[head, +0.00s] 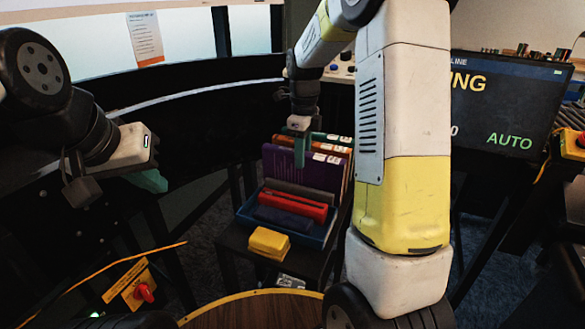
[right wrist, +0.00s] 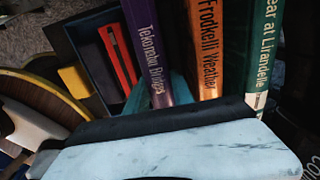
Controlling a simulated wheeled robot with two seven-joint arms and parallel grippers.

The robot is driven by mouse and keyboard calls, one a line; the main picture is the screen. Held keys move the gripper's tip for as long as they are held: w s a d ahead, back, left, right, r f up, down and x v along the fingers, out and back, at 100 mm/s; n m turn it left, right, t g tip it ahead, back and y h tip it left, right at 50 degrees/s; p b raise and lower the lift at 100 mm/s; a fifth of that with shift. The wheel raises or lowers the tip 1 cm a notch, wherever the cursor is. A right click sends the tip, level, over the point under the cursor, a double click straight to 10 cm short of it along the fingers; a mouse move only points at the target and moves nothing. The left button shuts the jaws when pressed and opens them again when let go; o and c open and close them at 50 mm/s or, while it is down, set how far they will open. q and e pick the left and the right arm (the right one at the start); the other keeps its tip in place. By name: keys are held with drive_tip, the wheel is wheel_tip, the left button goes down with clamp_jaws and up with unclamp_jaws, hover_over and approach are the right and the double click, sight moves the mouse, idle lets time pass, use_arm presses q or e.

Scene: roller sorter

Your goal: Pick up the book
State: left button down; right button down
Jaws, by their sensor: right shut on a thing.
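Several books stand upright in a blue bin (head: 243,217). A purple book (head: 290,170) is at the front of them, and its spine (right wrist: 146,45) shows in the right wrist view. An orange book (right wrist: 204,50) and a green book (right wrist: 262,50) stand beside it. My right gripper (head: 300,152) reaches down from above, its teal fingers at the purple book's top edge, shut on that book.
A red item (head: 293,204) and a dark blue item (head: 286,219) lie in the front of the bin. A yellow item (head: 269,242) is at the bin's front edge. A monitor (head: 503,110) stands at the right. A round wooden surface (head: 255,312) is in front.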

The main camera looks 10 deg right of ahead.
drive_tip(key=shift+r, duration=0.1)
idle(0.5)
wheel_tip(320, 180, up, 9)
drive_tip(key=shift+r, duration=0.45)
